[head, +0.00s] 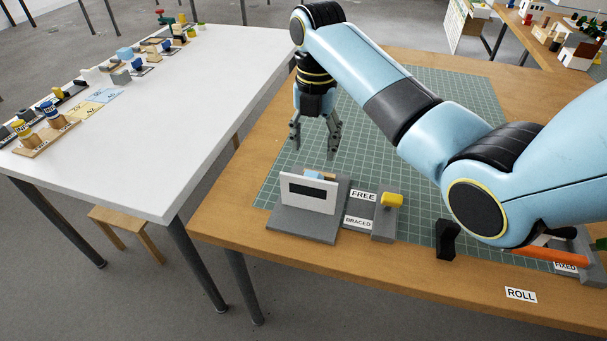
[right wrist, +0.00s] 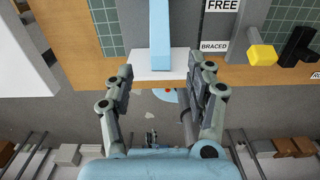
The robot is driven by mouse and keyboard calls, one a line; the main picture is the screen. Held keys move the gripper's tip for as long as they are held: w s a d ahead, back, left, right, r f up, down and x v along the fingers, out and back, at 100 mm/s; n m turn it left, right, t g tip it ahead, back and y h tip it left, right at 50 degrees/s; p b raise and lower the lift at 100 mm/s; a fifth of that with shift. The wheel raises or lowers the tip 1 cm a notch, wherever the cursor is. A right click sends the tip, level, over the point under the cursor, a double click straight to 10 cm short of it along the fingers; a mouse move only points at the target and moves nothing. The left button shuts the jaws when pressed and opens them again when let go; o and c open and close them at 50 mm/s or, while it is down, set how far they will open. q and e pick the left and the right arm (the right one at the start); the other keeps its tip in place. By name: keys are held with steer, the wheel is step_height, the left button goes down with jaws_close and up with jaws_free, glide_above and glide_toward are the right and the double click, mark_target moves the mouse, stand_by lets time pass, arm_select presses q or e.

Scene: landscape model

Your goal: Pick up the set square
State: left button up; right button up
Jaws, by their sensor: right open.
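My right gripper (head: 312,148) hangs fingers down over the green cutting mat, behind the white panel with a dark slot (head: 310,193). Its two fingers are apart, with nothing seen held. In the right wrist view the open fingers (right wrist: 165,78) frame a light blue upright bar (right wrist: 162,35) and a white piece below it. A small light blue piece (head: 314,175) shows just behind the panel's top in the head view. I cannot tell for certain whether this light blue piece is the set square; the panel hides much of it. My left gripper is not in view.
A grey block with a yellow knob (head: 392,200) stands right of the panel, beside the labels FREE and BRACED. A black upright piece (head: 446,238) is farther right. A white table (head: 190,110) with several small items stands left. The mat behind the gripper is clear.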

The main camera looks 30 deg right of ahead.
mark_target(313, 175)
steer(key=f, duration=0.3)
steer(key=shift+s+a+f, duration=0.1)
steer(key=shift+s+f, duration=0.2)
steer(key=shift+s, duration=0.05)
steer(key=f, duration=0.5)
steer(key=shift+w+f, duration=0.1)
steer(key=shift+w, duration=0.15)
steer(key=shift+w+f, duration=0.1)
steer(key=shift+f, duration=0.1)
steer(key=c, duration=1.1)
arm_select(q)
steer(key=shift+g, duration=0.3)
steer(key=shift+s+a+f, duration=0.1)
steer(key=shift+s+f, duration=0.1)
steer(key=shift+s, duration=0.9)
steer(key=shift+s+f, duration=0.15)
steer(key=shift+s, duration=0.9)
arm_select(e)
steer(key=shift+r, duration=0.1)
jaws_close()
